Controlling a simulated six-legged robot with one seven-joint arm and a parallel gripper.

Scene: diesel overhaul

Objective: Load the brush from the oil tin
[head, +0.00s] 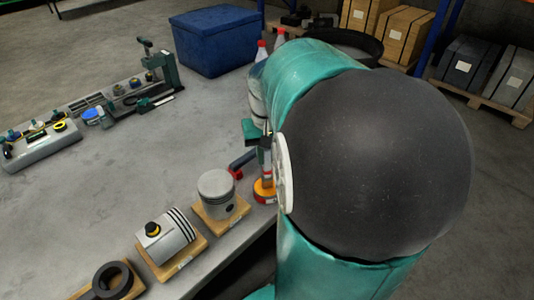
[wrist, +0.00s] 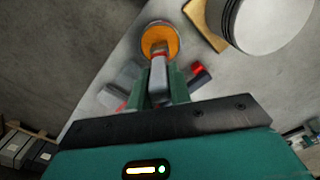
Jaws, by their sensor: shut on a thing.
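The oil tin (head: 264,191) is a small orange round tin at the bench's right edge, partly hidden by my arm in the head view. In the wrist view the tin (wrist: 171,40) shows from above as an orange disc. My gripper (wrist: 160,88) has its green fingers shut on the brush (wrist: 158,70), which has a grey handle. The brush's far end lies over the tin's middle; whether it touches the oil I cannot tell. In the head view my arm hides most of the gripper.
A dark tool with red ends (head: 241,163) lies close beside the tin. A piston (head: 216,186) on a wooden block stands nearby, with another piston (head: 166,237) lying further left. A blue crate (head: 214,42) is at the back. The bench's middle is clear.

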